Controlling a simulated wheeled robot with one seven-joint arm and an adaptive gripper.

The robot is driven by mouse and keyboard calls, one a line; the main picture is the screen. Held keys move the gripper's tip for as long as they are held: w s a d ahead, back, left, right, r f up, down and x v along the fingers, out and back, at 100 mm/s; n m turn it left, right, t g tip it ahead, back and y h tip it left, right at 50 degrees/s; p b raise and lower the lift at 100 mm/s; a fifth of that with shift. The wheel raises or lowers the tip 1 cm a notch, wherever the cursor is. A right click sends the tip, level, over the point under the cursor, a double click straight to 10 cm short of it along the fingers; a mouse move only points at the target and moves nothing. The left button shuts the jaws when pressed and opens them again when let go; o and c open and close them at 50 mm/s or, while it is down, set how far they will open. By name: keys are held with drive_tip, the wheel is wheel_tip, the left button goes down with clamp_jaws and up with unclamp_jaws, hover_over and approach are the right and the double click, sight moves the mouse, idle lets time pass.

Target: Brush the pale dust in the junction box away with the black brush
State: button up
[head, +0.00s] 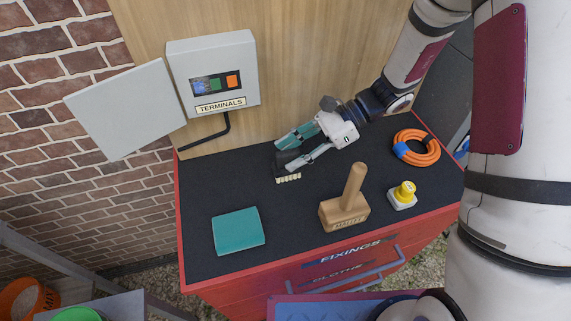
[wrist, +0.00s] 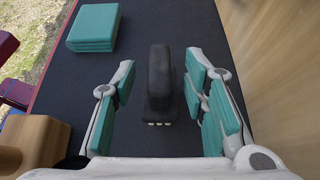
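The black brush (head: 289,165) lies on the dark worktop, its pale bristles showing along the near edge in the head view. In the wrist view the brush's black handle (wrist: 160,78) stands between my fingers. My gripper (head: 299,152) is open around the brush, with a gap on each side in the wrist view (wrist: 160,72). The grey junction box (head: 212,63) is on the wooden wall panel, its door (head: 125,108) swung open to the left. Blue, green and orange terminals show above a TERMINALS label. I cannot make out pale dust in it.
A wooden mallet (head: 345,208), a yellow-topped button (head: 403,194), an orange coil (head: 416,148) and a folded teal cloth (head: 238,231) lie on the red cabinet's dark top (head: 200,189). A black conduit (head: 208,134) runs below the box.

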clamp_jaws()
drive_tip(key=shift+r+p, duration=1.45)
drive_tip(key=shift+r, duration=1.6)
